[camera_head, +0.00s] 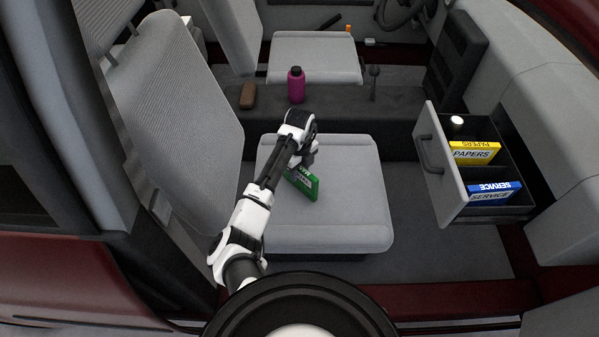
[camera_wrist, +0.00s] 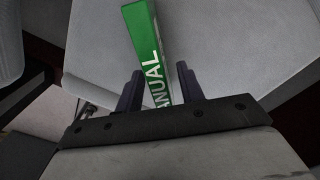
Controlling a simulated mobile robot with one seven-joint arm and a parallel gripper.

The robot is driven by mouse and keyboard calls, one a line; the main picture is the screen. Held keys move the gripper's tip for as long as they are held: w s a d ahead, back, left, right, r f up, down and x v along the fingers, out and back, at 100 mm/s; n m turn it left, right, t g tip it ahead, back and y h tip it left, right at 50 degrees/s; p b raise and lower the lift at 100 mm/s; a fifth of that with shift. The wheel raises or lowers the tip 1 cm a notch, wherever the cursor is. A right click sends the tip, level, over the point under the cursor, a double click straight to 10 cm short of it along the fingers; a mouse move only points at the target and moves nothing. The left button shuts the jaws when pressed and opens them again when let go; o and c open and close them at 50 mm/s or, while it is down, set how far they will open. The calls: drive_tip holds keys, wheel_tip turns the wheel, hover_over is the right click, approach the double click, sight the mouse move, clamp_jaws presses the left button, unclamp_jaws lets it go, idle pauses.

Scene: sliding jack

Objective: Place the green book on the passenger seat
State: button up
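The green book (camera_head: 304,184), with white lettering, is at the passenger seat (camera_head: 350,215) in the head view, under my gripper (camera_head: 306,160). Its lower edge appears to be on or just over the seat cushion. In the wrist view the book's spine (camera_wrist: 146,38), reading part of "MANUAL", runs between the two dark fingers of my gripper (camera_wrist: 160,85). The fingers stand apart, with a gap showing between the book and the right finger. The gripper looks open around the book. My arm hides part of the book in the head view.
The centre console (camera_head: 335,105) carries a magenta bottle (camera_head: 296,85) and a brown item (camera_head: 248,96). The open drawer (camera_head: 436,165) at the right holds a yellow papers box (camera_head: 474,153) and a blue service box (camera_head: 494,192). The seat's right half is bare.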

wheel_tip(320, 180, up, 11)
drive_tip(key=shift+f+b, duration=0.2)
drive_tip(key=shift+b, duration=0.55)
